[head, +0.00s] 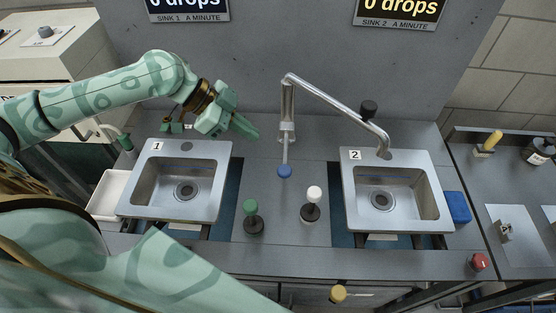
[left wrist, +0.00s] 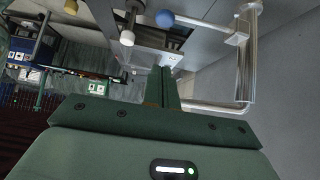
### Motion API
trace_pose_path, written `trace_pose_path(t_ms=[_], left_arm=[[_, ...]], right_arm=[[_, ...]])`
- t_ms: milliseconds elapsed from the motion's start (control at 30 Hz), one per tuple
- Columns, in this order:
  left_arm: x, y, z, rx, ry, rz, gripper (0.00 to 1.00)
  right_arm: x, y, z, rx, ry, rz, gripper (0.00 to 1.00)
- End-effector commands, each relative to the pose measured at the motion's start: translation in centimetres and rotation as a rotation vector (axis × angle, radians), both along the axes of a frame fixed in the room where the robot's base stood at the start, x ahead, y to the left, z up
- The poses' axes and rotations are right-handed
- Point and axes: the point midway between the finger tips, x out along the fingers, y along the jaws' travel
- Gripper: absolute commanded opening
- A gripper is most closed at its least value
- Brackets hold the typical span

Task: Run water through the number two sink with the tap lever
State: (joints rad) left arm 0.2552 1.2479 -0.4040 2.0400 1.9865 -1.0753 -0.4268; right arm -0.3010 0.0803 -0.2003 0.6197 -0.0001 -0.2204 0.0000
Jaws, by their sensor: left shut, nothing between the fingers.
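The number two sink (head: 385,198) is a steel basin on the right of the grey counter, empty, with a drain in its floor. The tap (head: 288,110) stands between the two sinks, and its spout (head: 335,103) reaches right so that its end (head: 383,148) is over sink two's back edge. No water shows from it. The tap lever, with a blue ball (head: 284,171), points toward the front; the ball also shows in the left wrist view (left wrist: 165,18). My left gripper (head: 252,133) is shut and empty, left of the tap and apart from the lever. My right gripper is out of view.
Sink one (head: 182,185) is at the left. A green knob (head: 250,206) and a white knob (head: 314,194) stand on the counter between the sinks. Signs above both sinks read 0 drops. A blue block (head: 458,207) is right of sink two.

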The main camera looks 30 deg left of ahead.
Motion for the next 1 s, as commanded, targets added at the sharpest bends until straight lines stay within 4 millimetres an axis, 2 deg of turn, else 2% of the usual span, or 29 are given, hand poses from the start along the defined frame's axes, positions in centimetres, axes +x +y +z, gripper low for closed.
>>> trace_pose_path(t_ms=[467,533,700,1000], left_arm=[[2.9,-6.2,-6.7,-0.005,0.000,-0.002,0.00],[2.8,-5.9,-8.2,-0.001,0.004,0.001,0.00],[2.8,-5.9,-9.9,-0.002,0.001,0.001,0.00],[2.8,-5.8,-10.5,0.000,0.000,0.000,0.00]], right_arm=[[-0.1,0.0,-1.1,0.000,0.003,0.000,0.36],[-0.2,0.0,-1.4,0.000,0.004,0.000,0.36],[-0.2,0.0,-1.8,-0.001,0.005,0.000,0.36],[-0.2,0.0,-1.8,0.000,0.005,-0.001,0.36]])
